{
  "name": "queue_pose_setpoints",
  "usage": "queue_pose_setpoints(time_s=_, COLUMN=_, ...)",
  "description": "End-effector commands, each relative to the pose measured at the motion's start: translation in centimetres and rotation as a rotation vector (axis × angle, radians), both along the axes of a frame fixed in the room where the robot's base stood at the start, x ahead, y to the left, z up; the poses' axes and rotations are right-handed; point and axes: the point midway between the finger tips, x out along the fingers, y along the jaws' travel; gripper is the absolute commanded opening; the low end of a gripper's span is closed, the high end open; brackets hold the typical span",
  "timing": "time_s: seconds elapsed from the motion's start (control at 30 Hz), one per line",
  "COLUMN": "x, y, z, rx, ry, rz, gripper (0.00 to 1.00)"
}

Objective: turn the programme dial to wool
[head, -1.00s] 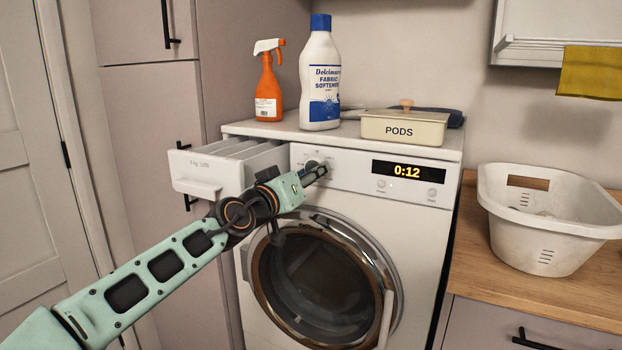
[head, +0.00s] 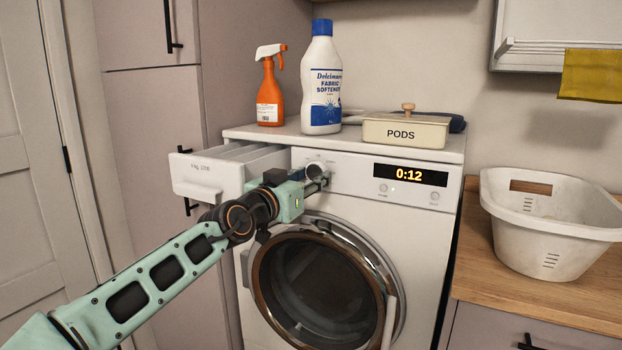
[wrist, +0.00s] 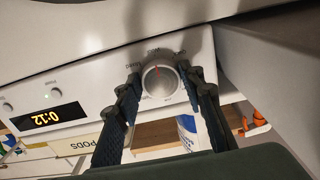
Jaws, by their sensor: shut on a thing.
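The programme dial (wrist: 160,80) is a round silver knob on the washing machine's white front panel, with a small red mark on its rim. In the head view the dial (head: 315,171) shows just above my fingertips. My gripper (head: 322,182) reaches it from the left and front. In the wrist view my gripper (wrist: 160,82) has one dark finger on each side of the dial and is shut on it. The washing machine (head: 425,205) shows 0:12 on its display.
The open detergent drawer (head: 200,190) juts out left of the dial, close to my arm. The round door (head: 320,285) is below. A spray bottle (head: 268,95), a softener bottle (head: 321,85) and a pods box (head: 405,133) stand on top. A basket (head: 545,235) stands right.

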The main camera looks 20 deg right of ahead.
Motion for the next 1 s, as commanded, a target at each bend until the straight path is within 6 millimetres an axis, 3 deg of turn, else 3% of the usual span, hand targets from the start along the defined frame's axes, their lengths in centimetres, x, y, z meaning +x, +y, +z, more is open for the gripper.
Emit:
queue_pose_setpoints(time_s=0.2, x=0.0, y=0.0, z=0.0, rx=0.0, ry=0.001, rz=-0.001, gripper=0.12)
queue_pose_setpoints(time_s=0.23, x=0.0, y=0.0, z=0.0, rx=0.0, ry=0.001, rz=-0.001, gripper=0.37)
queue_pose_setpoints(time_s=0.37, x=0.0, y=0.0, z=0.0, rx=0.0, ry=0.001, rz=0.0, gripper=0.51)
queue_pose_setpoints(time_s=0.73, x=-0.2, y=0.4, z=0.0, rx=-0.001, ry=0.002, rz=0.001, gripper=0.53)
queue_pose_setpoints(time_s=1.0, x=-2.6, y=3.6, z=0.0, rx=-0.005, ry=0.003, rz=0.003, gripper=0.53)
